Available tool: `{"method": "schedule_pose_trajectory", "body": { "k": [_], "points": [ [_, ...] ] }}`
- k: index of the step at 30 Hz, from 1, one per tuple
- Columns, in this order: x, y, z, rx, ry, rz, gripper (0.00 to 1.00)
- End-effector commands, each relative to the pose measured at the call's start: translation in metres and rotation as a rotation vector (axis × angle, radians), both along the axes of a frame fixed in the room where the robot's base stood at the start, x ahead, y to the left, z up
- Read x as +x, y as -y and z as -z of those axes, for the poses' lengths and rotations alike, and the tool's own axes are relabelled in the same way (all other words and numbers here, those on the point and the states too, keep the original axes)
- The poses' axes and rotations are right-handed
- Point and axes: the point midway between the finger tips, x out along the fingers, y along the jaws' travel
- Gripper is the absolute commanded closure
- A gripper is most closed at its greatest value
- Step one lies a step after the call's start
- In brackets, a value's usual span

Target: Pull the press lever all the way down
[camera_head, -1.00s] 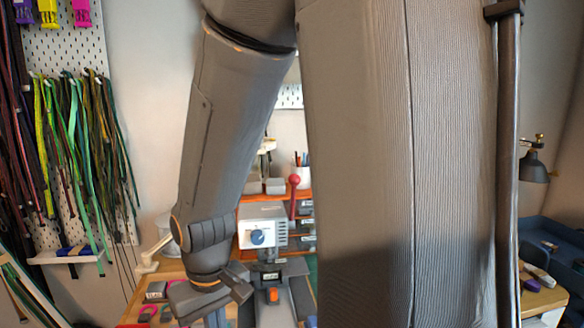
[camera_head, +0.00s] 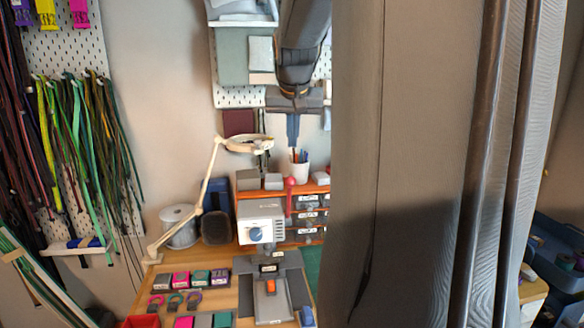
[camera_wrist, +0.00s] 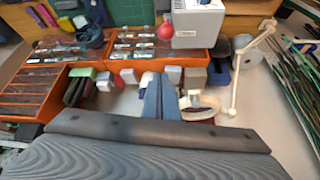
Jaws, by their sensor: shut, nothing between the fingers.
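The press (camera_head: 261,222) is a white box with a blue dial on the wooden workbench. Its lever is a red rod topped by a red ball knob (camera_head: 290,181), standing upright at the press's right side. In the wrist view the knob (camera_wrist: 166,30) shows beside the white press (camera_wrist: 198,22). My gripper (camera_head: 293,144) is shut and empty, fingers pointing down, in the air above the knob in the picture. In the wrist view its fingertips (camera_wrist: 160,80) lie below the knob, apart from it. The gap in depth is hard to tell.
A white magnifier lamp (camera_head: 212,170) arches left of the press. A white pen cup (camera_head: 299,170) and an orange drawer unit (camera_head: 310,213) stand behind and right. My own column hides the right side.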

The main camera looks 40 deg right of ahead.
Motion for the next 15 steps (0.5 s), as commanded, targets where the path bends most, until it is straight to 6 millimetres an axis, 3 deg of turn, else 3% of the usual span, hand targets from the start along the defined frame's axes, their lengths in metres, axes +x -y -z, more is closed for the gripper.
{"method": "schedule_pose_trajectory", "body": {
  "k": [8,15],
  "points": [
    [0.003,0.001,0.007,0.002,-0.004,-0.002,1.00],
    [0.017,0.012,0.039,0.005,-0.007,-0.002,1.00]
  ]
}}
